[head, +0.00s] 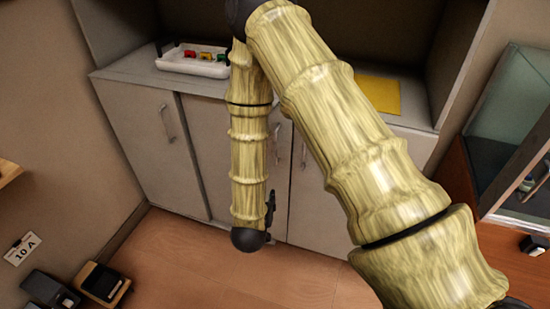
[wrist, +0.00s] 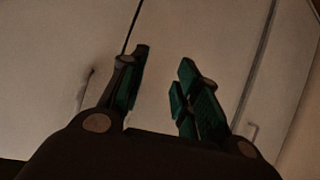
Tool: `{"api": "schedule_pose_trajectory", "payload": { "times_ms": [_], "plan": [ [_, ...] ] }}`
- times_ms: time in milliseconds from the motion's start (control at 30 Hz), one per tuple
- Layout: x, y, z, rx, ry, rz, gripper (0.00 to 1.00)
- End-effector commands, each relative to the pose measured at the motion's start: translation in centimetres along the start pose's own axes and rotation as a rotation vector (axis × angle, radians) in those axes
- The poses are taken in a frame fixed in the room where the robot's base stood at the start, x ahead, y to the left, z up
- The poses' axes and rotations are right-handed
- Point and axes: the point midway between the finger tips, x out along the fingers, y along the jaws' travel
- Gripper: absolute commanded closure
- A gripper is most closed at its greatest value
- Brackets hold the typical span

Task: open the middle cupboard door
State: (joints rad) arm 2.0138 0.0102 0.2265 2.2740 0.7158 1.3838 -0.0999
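The middle cupboard door (head: 208,150) is in the head view, between the left door and the right door, and looks shut. My arm covers much of it. A thin upright handle (head: 276,145) shows just right of my arm, near that door's right edge. In the wrist view my gripper (wrist: 165,58) is open and empty, its two dark green-padded fingers apart before pale door fronts (wrist: 185,30). One handle (wrist: 86,88) is left of the fingers and another (wrist: 250,131) is right of them; neither is between them. My fingers are mostly hidden in the head view.
The left door (head: 140,140) and the right door (head: 325,200) look shut. A white tray (head: 190,66) with coloured items and a yellow sheet (head: 380,94) lie on the counter above. A glass-fronted cabinet (head: 510,130) stands at right. The wooden floor (head: 200,270) before the doors is clear.

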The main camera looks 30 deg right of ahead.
Motion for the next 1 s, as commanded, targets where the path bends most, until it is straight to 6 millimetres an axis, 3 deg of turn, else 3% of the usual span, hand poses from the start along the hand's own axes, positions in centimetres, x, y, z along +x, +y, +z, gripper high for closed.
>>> {"api": "schedule_pose_trajectory", "payload": {
  "times_ms": [33,133,300,400,667,1000],
  "plan": [
    [0.9,-0.7,-1.0,0.031,0.071,0.037,0.68],
    [1.1,-1.3,-4.4,0.085,0.201,0.127,0.68],
    [-0.2,-1.5,-8.9,0.154,0.374,0.275,0.68],
    [-1.2,-1.5,-10.6,0.178,0.437,0.341,0.68],
    [-2.1,-1.2,-12.3,0.196,0.487,0.402,0.68],
    [1.7,0.8,-14.2,0.197,0.486,0.401,0.68]
  ]
}}
